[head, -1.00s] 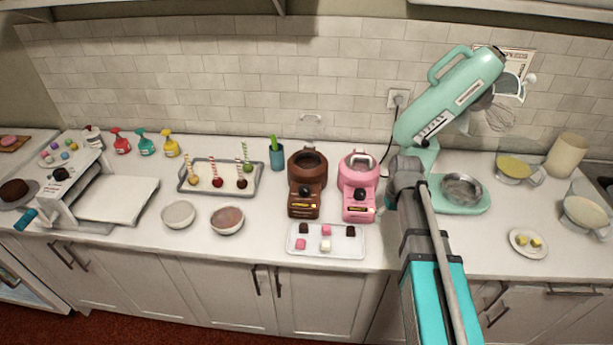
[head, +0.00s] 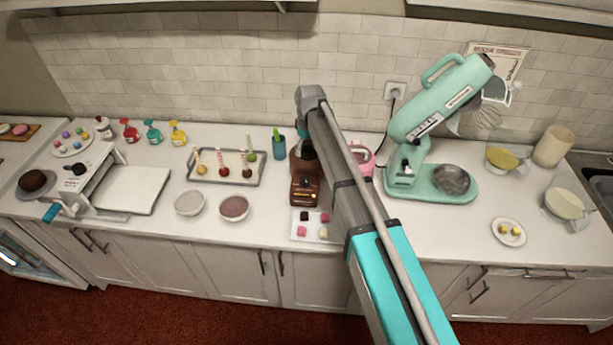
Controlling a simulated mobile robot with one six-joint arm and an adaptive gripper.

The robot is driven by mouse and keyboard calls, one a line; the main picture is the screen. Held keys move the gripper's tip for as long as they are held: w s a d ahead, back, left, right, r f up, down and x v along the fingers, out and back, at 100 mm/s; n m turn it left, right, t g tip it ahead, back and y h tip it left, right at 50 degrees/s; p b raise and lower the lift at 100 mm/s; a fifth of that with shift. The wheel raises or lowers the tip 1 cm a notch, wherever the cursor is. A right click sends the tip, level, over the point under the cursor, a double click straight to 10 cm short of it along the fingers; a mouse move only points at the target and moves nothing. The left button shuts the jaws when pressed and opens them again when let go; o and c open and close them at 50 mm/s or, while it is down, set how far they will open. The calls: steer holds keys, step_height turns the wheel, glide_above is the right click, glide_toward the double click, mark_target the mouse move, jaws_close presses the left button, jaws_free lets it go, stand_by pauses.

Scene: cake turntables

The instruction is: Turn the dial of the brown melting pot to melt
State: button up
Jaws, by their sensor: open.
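The brown melting pot (head: 298,197) stands on the counter at the middle of the head view. Its front is visible with a small dark dial (head: 305,182) above a yellowish label; the dial's setting is too small to read. My arm crosses in front of the pot's right side and hides part of its bowl. My gripper cannot be made out; only the arm's upper links and a grey joint above the pot show.
A pink melting pot (head: 361,154) is mostly hidden behind my arm. A tray of pink, white and dark cubes (head: 297,237) lies in front. A green cup (head: 279,147) and cake-pop tray (head: 261,179) stand left, a mint mixer (head: 425,184) right.

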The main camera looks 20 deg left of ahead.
mark_target(305, 178)
steer(key=shift+f, duration=0.25)
steer(key=f+b, duration=0.8)
steer(key=b, duration=0.1)
steer(key=f+b, duration=0.4)
steer(key=f, duration=0.1)
steer(key=shift+s+a+f+b, duration=0.1)
steer(key=shift+s+a+b, duration=0.05)
steer(key=shift+s+b, duration=0.25)
stand_by(0.4)
steer(key=shift+c, duration=0.2)
steer(key=c, duration=1.1)
